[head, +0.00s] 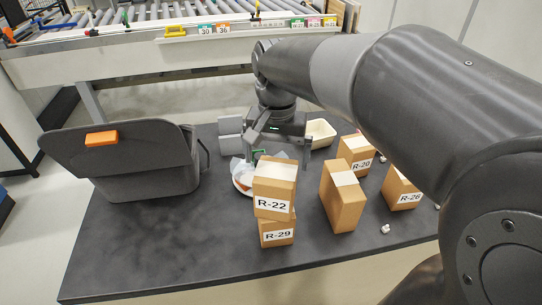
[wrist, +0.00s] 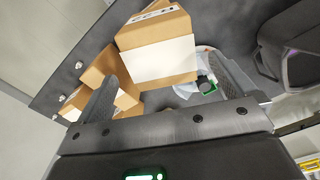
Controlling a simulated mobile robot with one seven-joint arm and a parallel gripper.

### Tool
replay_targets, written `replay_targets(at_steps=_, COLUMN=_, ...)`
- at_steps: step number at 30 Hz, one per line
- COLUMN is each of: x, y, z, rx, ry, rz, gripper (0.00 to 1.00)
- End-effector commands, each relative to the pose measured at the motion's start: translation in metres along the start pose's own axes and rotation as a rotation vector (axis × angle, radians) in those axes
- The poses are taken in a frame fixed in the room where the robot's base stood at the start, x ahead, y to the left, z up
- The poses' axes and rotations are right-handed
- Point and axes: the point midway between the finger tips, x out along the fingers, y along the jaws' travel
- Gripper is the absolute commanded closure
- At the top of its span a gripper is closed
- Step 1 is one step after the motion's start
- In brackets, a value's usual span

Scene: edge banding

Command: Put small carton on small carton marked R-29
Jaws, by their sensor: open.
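A small brown carton marked R-22 (head: 273,188) rests upright on top of the small carton marked R-29 (head: 277,232), near the table's front edge. White tape crosses the top of the R-22 carton. My gripper (head: 279,146) is open and empty, above and just behind this stack in the head view. In the wrist view, a carton with a broad white strip (wrist: 158,62), which looks like the upper one, lies beyond and between my spread fingers (wrist: 167,75). I see no finger touching it. Most of the R-29 carton's top is hidden under R-22.
A taller carton (head: 343,198) stands right of the stack, with cartons R-20 (head: 356,153) and R-26 (head: 401,190) farther right. A white dish (head: 241,180) lies behind the stack. A grey lidded bin (head: 150,180) stands left. The table's front left is clear.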

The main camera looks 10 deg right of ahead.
Motion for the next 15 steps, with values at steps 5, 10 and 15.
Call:
replay_targets(at_steps=5, x=-0.038, y=0.0, z=-0.001, rx=0.001, ry=0.003, rz=-0.002, gripper=0.0)
replay_targets(at_steps=10, x=-0.06, y=0.0, z=-0.001, rx=0.001, ry=0.001, rz=-0.001, gripper=0.0)
replay_targets(at_steps=15, x=-0.067, y=0.005, z=0.004, rx=-0.012, ry=0.017, rz=-0.01, gripper=0.0)
